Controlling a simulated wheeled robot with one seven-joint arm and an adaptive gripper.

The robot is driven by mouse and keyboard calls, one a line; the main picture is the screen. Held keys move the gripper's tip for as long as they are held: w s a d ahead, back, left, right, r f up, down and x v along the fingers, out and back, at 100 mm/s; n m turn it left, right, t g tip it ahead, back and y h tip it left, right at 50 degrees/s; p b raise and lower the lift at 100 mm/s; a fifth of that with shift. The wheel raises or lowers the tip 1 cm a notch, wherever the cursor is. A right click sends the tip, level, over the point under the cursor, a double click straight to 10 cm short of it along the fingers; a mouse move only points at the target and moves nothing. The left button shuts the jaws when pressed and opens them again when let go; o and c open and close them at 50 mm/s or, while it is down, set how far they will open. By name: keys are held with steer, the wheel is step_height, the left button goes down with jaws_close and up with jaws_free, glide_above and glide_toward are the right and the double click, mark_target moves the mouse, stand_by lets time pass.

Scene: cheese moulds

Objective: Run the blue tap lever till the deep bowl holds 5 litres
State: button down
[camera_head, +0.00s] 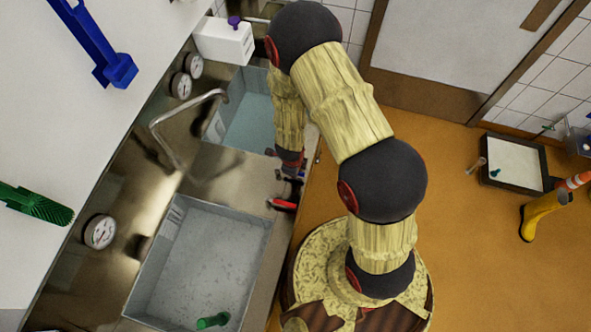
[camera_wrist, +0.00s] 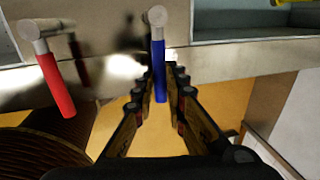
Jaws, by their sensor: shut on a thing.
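The blue tap lever (camera_wrist: 159,70) hangs from a round metal pivot on the sink front, between the two fingers of my gripper (camera_wrist: 160,88). My gripper is shut on it; in the head view the gripper (camera_head: 290,172) is at the front edge of the sink and hides the lever. Two sink bowls show in the head view: the far bowl (camera_head: 228,128) holds clear bluish liquid, and the near bowl (camera_head: 150,285) is grey with a wet-looking bottom. I cannot tell which is the deep one. A bent metal spout (camera_head: 165,150) stands beside them. No litre marks are readable.
A red lever (camera_wrist: 56,85) hangs left of the blue one; it also shows in the head view (camera_head: 284,204). A green object (camera_head: 212,321) is in the near bowl. Round dials (camera_head: 100,231) line the back. Yellow boots (camera_head: 541,215) and a tray (camera_head: 541,180) stand on the floor at right.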

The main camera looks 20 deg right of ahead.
steer(key=c, duration=1.8)
jaws_free()
step_height(320, 180, up, 12)
steer(key=s+a, duration=0.1)
steer(key=s, duration=0.1)
steer(key=shift+a+f, duration=0.15)
steer(key=shift+a, duration=0.15)
